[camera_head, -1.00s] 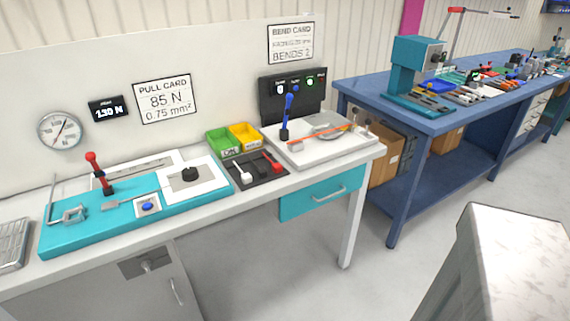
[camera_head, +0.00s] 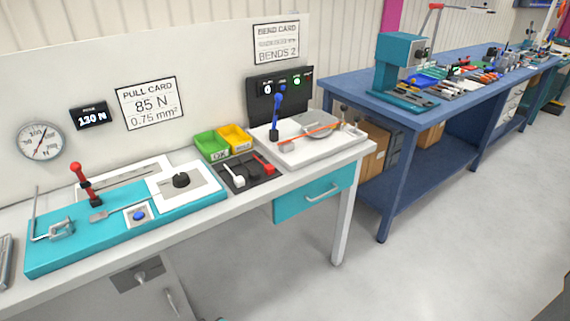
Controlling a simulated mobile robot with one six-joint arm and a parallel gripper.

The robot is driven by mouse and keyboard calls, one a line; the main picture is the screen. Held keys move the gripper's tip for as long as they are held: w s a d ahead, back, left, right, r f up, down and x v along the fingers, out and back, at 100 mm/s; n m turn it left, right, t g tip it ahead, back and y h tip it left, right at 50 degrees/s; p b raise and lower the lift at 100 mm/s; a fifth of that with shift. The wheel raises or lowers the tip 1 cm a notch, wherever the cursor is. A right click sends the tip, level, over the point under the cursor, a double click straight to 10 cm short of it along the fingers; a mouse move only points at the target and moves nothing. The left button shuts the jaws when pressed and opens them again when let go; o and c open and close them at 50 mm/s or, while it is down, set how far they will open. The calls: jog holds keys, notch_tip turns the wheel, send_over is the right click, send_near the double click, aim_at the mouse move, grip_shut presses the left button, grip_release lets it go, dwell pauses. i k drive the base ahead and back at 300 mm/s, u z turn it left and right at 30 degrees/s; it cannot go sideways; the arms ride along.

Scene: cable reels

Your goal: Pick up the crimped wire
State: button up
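A thin orange-red wire (camera_head: 308,133), which looks like the crimped wire, lies at a slant across the white bend station (camera_head: 335,143) on the right end of the light workbench. Its left end meets a small grey block (camera_head: 287,145); its right end is near a round grey plate. Whether it is clamped, and its crimp, are too small to tell. My gripper is not in view.
A teal pull tester (camera_head: 105,237) with a red lever (camera_head: 80,178) fills the bench's left side. Green (camera_head: 211,147) and yellow (camera_head: 236,138) bins and a dark tool tray (camera_head: 247,172) stand mid-bench. A blue lever (camera_head: 275,115) rises beside the wire. The floor in front is clear.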

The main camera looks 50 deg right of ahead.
aim_at(254, 176)
jog(key=u, duration=0.45)
jog(key=k, duration=0.15)
jog(key=z, duration=1.8)
jog(key=k, duration=0.9)
jog(key=u, duration=0.2)
jog(key=i, duration=0.7)
